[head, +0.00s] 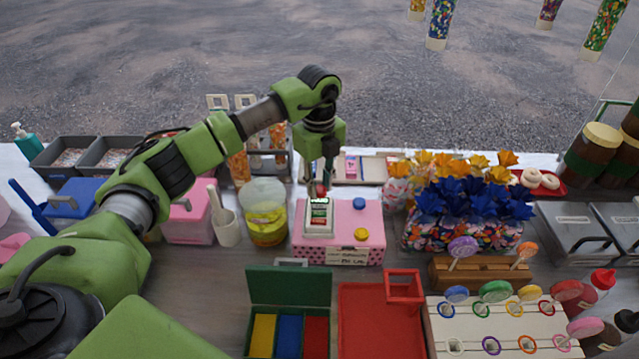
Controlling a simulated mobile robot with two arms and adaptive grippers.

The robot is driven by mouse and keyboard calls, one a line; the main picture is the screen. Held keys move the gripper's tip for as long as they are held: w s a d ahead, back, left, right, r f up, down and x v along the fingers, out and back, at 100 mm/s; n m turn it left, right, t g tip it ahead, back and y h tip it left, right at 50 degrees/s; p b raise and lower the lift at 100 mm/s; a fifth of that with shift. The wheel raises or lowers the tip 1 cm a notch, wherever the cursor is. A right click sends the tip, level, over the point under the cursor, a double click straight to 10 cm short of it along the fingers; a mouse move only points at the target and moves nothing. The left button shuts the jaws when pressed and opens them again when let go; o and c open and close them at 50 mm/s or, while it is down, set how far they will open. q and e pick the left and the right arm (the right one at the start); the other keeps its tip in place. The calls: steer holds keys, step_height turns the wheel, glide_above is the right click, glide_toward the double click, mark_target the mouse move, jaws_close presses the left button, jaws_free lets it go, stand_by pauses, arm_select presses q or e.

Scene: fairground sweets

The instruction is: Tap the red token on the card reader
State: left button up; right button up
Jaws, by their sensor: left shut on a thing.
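The card reader (319,217) is a small white device with a green-lit screen. It sits on the left part of a pink box (351,212) with a label on its front. My left gripper (320,183) points down right over the top of the reader. It is shut on the red token (320,190), of which only a little red shows between the fingers. I cannot tell whether the token touches the reader. My right gripper is not in view.
A clear tub with yellow contents (264,212) and a white scoop holder (226,228) stand left of the pink box. A green case (289,285) and a red tray (372,315) lie in front.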

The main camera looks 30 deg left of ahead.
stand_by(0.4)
arm_select(q)
steer(key=shift+r, duration=0.1)
steer(key=w+d+r+p, duration=0.2)
steer(key=d+r+p, duration=0.2)
steer(key=r, duration=0.4)
steer(key=shift+d+r+p, duration=0.25)
steer(key=shift+r+p, duration=0.15)
steer(key=shift+p, duration=0.5)
stand_by(0.7)
